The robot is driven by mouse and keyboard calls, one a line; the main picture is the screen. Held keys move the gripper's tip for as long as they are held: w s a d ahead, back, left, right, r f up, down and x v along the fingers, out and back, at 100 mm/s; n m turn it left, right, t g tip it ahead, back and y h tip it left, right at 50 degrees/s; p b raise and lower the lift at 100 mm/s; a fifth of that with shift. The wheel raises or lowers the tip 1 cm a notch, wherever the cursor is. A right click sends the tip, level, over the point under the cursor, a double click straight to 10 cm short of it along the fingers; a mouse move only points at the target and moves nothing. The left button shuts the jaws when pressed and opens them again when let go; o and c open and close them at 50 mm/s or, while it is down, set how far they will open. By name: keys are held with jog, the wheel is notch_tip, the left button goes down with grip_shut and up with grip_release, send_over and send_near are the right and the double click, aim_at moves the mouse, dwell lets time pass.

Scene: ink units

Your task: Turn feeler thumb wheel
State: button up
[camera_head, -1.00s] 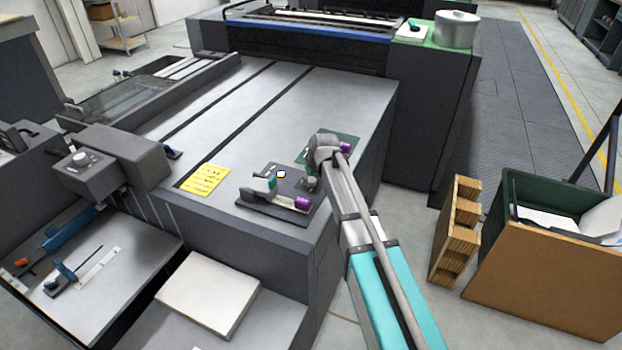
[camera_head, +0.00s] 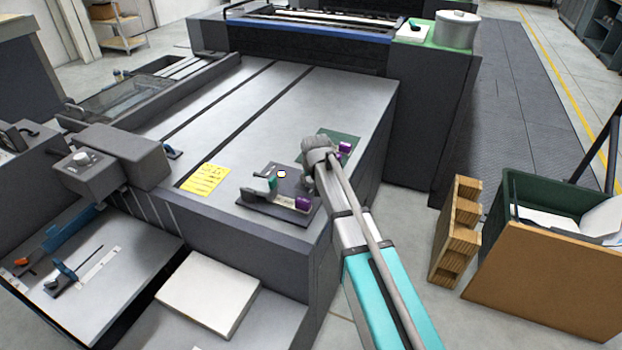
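A dark device plate (camera_head: 262,212) lies near the front right edge of the grey machine top. It bears a small grey block with a teal part (camera_head: 271,184) and a purple knob (camera_head: 303,202). Which of these parts is the feeler thumb wheel, I cannot tell. A small white disc (camera_head: 282,174) with a dark rim shows behind the block. A second purple knob (camera_head: 344,147) is on a green plate (camera_head: 347,138) farther back. My arm's end is above and right of the first plate. My gripper's fingers are too small and hidden to tell if they are open.
A yellow note (camera_head: 205,179) lies left of the device. A paper stack (camera_head: 208,293) lies lower in front. The machine top (camera_head: 255,120) behind the device is mostly clear.

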jog(key=shift+o, duration=1.3)
jog(key=shift+n, duration=0.4)
jog(key=shift+n+g+y, duration=0.3)
jog(key=shift+n+y, duration=0.4)
jog(key=shift+n, duration=0.9)
jog(key=shift+r+p, duration=0.35)
jog(key=p+v, duration=1.2)
jog(key=v, duration=0.1)
jog(key=s+d+f+m+g+h+b, duration=0.1)
jog(key=s+d+f+m, duration=0.1)
jog(key=s+d, duration=0.7)
jog(key=s+d+f+m+g+h+b, duration=0.1)
jog(key=s+d+m, duration=0.3)
jog(key=s+d, duration=0.5)
jog(key=shift+s+f+g+b, duration=0.5)
jog(key=shift+f+g+b, duration=0.15)
jog(key=shift+f, duration=0.25)
jog(key=shift+d, duration=0.1)
